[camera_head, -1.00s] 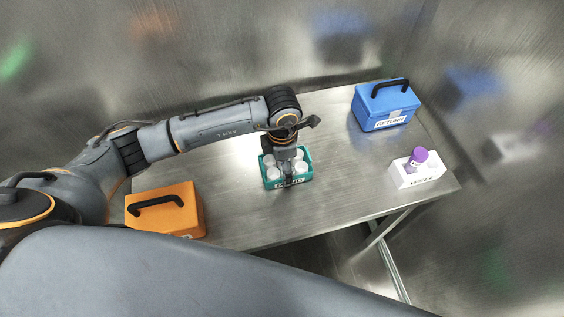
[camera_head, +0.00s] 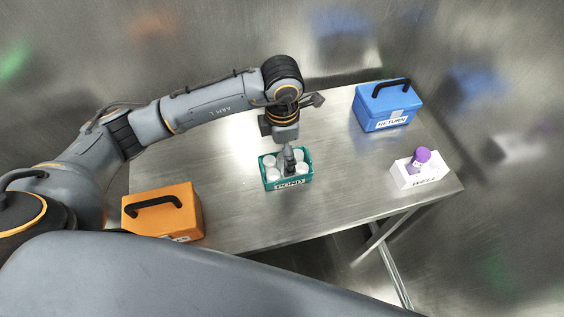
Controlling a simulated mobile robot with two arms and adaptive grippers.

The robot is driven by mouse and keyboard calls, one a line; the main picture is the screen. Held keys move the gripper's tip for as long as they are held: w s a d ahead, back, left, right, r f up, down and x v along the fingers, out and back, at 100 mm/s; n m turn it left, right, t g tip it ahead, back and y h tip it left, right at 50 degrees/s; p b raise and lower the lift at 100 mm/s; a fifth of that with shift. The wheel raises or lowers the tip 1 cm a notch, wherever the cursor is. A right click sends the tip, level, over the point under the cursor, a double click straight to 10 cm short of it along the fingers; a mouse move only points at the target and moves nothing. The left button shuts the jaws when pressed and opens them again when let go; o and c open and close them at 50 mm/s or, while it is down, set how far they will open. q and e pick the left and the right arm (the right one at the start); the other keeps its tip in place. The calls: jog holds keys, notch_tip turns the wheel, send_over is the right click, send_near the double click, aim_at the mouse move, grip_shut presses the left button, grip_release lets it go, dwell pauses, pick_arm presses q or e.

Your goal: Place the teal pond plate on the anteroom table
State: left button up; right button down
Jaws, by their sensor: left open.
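The teal pond plate (camera_head: 288,184) is a small teal tray with a white label on its front and several white round wells or cups in it. It sits on the metal anteroom table (camera_head: 235,215), near the middle. My left gripper (camera_head: 289,158) points down just above the plate, with its fingertips over the plate's middle. It is open, and it hides part of the plate's centre and back rim. Whether the fingertips still touch the plate cannot be made out. My right gripper is not in view.
An orange case (camera_head: 185,213) with a black handle stands at the table's left front. A blue case (camera_head: 378,115) labelled RETURN stands at the back right. A white block (camera_head: 428,174) holding a purple-capped tube stands at the right edge. Metal walls surround the table.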

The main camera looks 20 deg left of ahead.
aim_at(282, 165)
pick_arm(q)
jog(key=shift+r+b, duration=0.4)
jog(key=shift+r, duration=2.4)
